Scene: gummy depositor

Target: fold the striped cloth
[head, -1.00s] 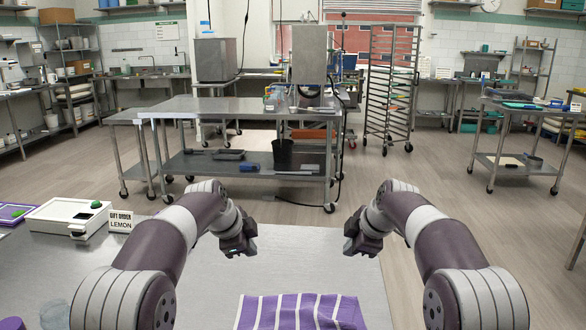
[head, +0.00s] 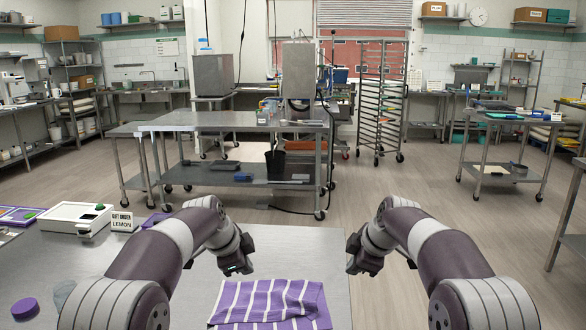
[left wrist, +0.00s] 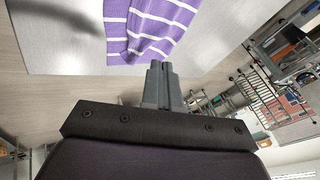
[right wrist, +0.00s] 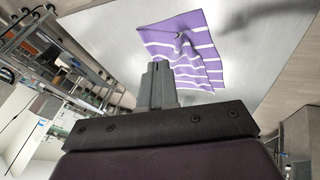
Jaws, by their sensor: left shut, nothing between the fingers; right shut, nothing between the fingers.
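The striped cloth (head: 262,306), purple with white stripes, lies on the steel table (head: 325,262) near its right end. Its surface is uneven, with a raised crease that also shows on the cloth in the right wrist view (right wrist: 190,55). The cloth shows in part in the left wrist view (left wrist: 145,30). My left gripper (head: 238,268) is shut and empty above the table, beyond the cloth's far edge. My right gripper (head: 356,264) is shut and empty, to the right of the cloth and near the table's right edge. Neither gripper touches the cloth.
A white box (head: 75,217) and a "GIFT ORDER LEMON" sign (head: 122,222) stand at the table's far left. A round purple lid (head: 25,308) lies at the lower left. A steel cart (head: 235,120) stands beyond the table.

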